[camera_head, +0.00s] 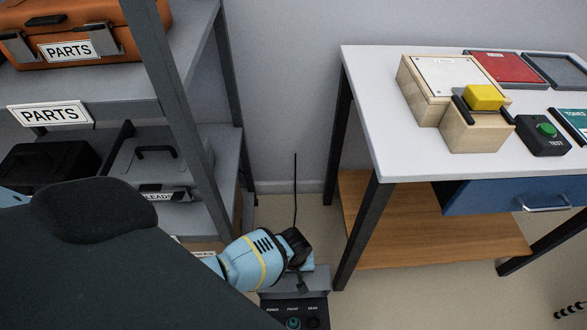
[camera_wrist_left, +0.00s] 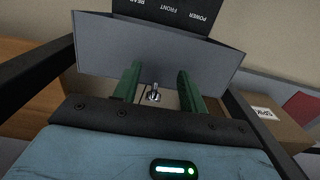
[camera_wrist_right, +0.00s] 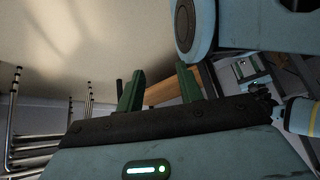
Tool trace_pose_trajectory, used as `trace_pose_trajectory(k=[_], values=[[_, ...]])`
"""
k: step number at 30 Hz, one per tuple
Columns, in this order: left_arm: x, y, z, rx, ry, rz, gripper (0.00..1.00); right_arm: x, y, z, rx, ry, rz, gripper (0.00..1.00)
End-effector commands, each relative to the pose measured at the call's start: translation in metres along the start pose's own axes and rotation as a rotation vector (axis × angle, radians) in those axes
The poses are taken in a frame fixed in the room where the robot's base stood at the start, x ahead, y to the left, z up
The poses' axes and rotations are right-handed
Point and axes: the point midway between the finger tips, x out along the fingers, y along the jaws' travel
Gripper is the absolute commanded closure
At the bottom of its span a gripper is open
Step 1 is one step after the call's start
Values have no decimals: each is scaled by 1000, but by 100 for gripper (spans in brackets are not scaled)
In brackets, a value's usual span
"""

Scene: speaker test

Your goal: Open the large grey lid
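A low unit with a black control panel (camera_head: 293,311) marked POWER, FRONT and REAR stands on the floor at the bottom of the head view. A plain grey surface (camera_head: 319,281), which looks like the lid, lies behind this panel. In the left wrist view the grey surface (camera_wrist_left: 105,45) fills the upper middle, with the black panel (camera_wrist_left: 165,15) beyond it. My left gripper (camera_head: 301,279) is right over the unit. Its green fingers are apart, with a small metal post (camera_wrist_left: 153,93) showing between them; contact cannot be told. My right gripper (camera_wrist_right: 159,68) is open and empty.
A grey case (camera_head: 155,165) and an orange PARTS case (camera_head: 85,30) sit on the shelf rack at left. A white table (camera_head: 385,115) stands at right, with a wooden lower shelf (camera_head: 430,225). A thin upright rod (camera_head: 295,185) rises behind my left gripper.

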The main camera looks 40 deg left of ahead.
Motion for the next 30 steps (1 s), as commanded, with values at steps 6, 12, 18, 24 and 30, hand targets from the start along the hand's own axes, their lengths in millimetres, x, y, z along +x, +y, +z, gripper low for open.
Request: trace_pose_trajectory(k=[6, 12, 18, 24, 30], values=[[-3, 0, -2, 0, 3, 1, 58, -1, 0, -1, 0, 1, 1, 64], [-28, 1, -2, 1, 6, 3, 58, -13, -1, -9, 2, 8, 1, 64], [-60, 1, -2, 0, 6, 3, 58, -28, -4, -9, 12, -2, -1, 64], [-77, 0, -1, 0, 2, 1, 58, -32, -6, -8, 19, -6, -2, 64], [-79, 0, 0, 0, 1, 0, 58, -32, -7, -9, 24, -3, -2, 64]])
